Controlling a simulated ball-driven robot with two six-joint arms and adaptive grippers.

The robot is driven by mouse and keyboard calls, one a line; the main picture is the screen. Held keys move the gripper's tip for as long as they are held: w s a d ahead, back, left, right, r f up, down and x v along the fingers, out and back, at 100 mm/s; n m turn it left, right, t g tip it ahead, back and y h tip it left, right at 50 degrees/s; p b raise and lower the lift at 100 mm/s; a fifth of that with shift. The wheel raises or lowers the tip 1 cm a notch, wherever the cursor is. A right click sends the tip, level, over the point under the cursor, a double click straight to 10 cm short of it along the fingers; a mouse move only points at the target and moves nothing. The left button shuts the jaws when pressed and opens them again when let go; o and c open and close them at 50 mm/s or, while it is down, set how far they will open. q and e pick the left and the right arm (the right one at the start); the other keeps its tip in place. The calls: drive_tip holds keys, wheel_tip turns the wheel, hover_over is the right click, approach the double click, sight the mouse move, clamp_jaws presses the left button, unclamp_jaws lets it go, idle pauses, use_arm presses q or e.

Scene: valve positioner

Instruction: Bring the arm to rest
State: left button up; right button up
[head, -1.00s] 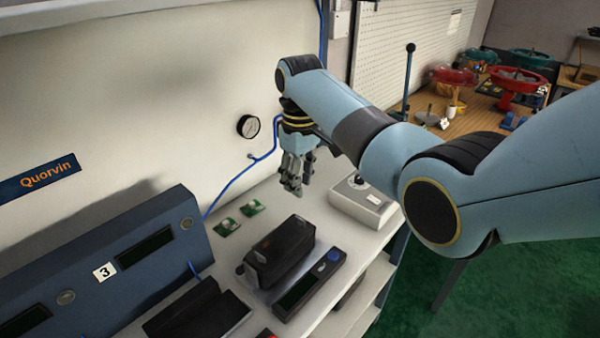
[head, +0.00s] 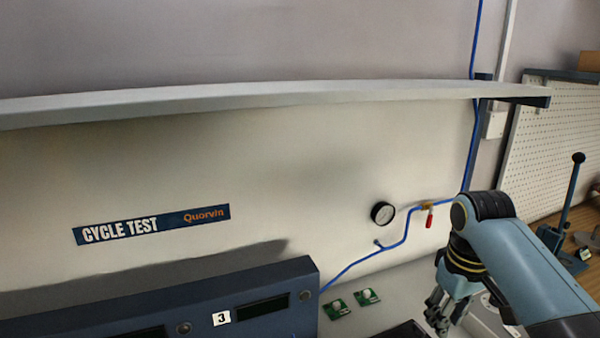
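My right arm, light blue with black joints, comes in from the lower right in the head view. My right gripper (head: 438,312) points down over the bench surface, to the right of two small green circuit boards. Its grey fingers are small and partly overlap, so I cannot tell whether they are open or shut. I see nothing clearly held in them. My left gripper and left arm are out of view.
A dark blue test panel (head: 262,330) with a label 3 stands at the lower left. Green boards (head: 336,309) lie on the bench (head: 400,290). A round gauge (head: 382,213) and blue hose are on the back wall. A shelf (head: 250,98) runs above. A black-knobbed lever (head: 570,195) stands at right.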

drive_tip(key=s+r+m+t, duration=0.1)
drive_tip(key=s+r+t, duration=0.15)
drive_tip(key=s, duration=1.05)
drive_tip(key=s+r+m+t, duration=0.1)
drive_tip(key=s+r, duration=0.2)
drive_tip(key=s, duration=1)
wheel_tip(320, 180, down, 40)
drive_tip(key=s+d+g+b, duration=0.2)
drive_tip(key=s+b, duration=0.1)
drive_tip(key=b, duration=1.1)
drive_tip(key=s+f+b, duration=0.5)
drive_tip(key=s+f, duration=0.4)
drive_tip(key=f, duration=0.4)
drive_tip(key=s+d+f+g+b, duration=0.1)
drive_tip(key=s+f+b, duration=0.4)
drive_tip(key=s+f, duration=0.4)
wheel_tip(320, 180, down, 4)
drive_tip(key=shift+d+f+m, duration=0.1)
drive_tip(key=shift+d+m, duration=0.05)
drive_tip(key=shift+m, duration=0.25)
